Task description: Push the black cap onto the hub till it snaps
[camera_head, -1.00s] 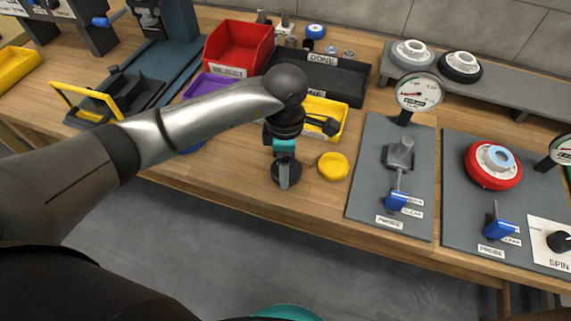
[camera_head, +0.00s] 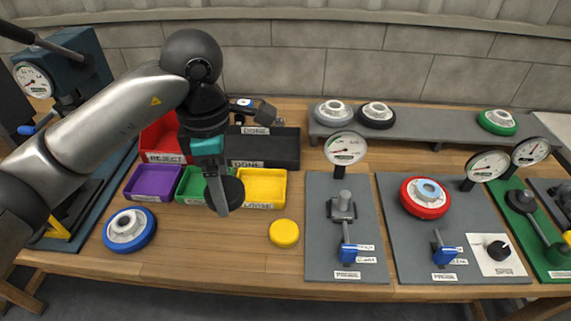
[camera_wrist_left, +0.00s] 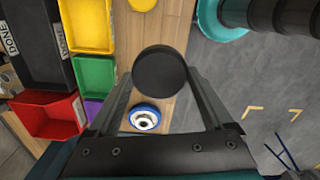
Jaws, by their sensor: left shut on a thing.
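My left gripper (camera_head: 218,190) is shut on the black cap (camera_head: 235,193), a flat round disc, and holds it above the bench in front of the small bins. The left wrist view shows the cap (camera_wrist_left: 160,73) between the two fingertips. A blue-rimmed wheel with a pale grey hub (camera_head: 129,228) lies flat on the bench, left of and below the cap in the head view. The wheel also shows in the left wrist view (camera_wrist_left: 145,117), apart from the cap. A yellow cap (camera_head: 284,233) lies on the bench to the right. My right gripper is out of view.
Purple (camera_head: 155,182), green (camera_head: 190,186) and yellow (camera_head: 262,188) bins stand behind the wheel. A red-rimmed wheel (camera_head: 425,198) sits on a grey gauge plate (camera_head: 400,265). More wheels stand on the back shelf (camera_head: 440,129). Bare bench lies between the blue-rimmed wheel and the yellow cap.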

